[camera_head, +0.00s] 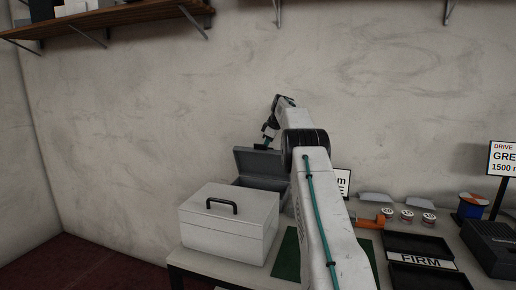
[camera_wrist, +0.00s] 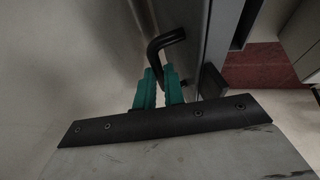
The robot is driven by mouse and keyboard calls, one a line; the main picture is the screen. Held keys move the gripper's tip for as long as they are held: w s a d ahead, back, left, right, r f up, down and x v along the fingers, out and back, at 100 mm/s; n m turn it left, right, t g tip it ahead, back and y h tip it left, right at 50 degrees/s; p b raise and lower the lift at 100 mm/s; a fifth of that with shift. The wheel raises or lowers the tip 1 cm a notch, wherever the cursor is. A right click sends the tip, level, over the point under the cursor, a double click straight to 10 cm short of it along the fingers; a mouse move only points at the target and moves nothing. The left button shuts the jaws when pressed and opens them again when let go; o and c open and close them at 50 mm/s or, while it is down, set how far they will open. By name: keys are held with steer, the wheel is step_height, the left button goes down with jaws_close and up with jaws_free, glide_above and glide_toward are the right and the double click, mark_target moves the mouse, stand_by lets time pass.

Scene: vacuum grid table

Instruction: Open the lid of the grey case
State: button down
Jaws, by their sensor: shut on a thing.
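The grey case (camera_head: 243,183) stands on the table behind a white case, partly hidden by it and by my arm. Its lid (camera_head: 258,163) is raised and tilted up toward the back wall, with the dark inside showing. In the wrist view the lid (camera_wrist: 192,35) is a grey panel with a bent black handle (camera_wrist: 163,42) on its outer face. My gripper (camera_head: 267,140) is behind the top of the lid. Its teal fingers (camera_wrist: 158,80) are closed around the handle's lower end in the wrist view.
The white case (camera_head: 228,225) with a black handle stands shut in front. A wooden shelf (camera_head: 120,16) hangs above.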

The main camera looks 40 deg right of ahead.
steer(key=shift+w+d+f, duration=0.25)
steer(key=shift+d+f, duration=0.25)
steer(key=shift+d, duration=0.05)
steer(key=c, duration=1.5)
jaws_free()
steer(key=shift+d+f, duration=0.1)
steer(key=shift+d, duration=0.05)
steer(key=v, duration=0.8)
steer(key=shift+w, duration=0.1)
